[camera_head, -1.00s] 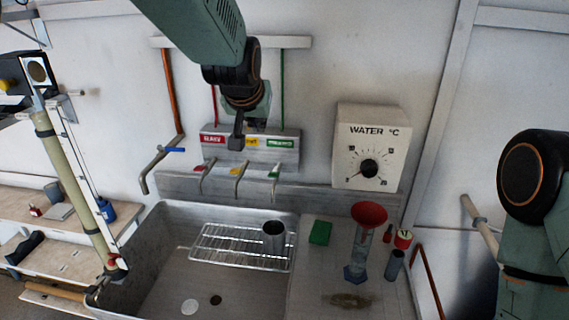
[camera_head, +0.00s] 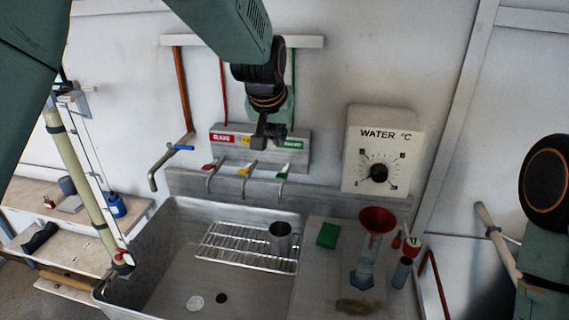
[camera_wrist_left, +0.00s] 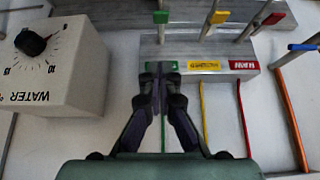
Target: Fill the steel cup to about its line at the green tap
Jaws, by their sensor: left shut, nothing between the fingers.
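My left gripper (camera_head: 262,143) is shut and empty in front of the label panel, between the yellow and green labels and above the taps. In the left wrist view its closed fingertips (camera_wrist_left: 159,72) point towards the green handle. My right gripper is out of view.
The yellow tap (camera_head: 247,175) and red tap (camera_head: 212,172) are close on the left. A blue-handled pipe (camera_head: 170,155) is further left. The water temperature dial box (camera_head: 383,150) is to the right. A green block (camera_head: 328,235) and red funnel (camera_head: 376,220) stand on the drainboard.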

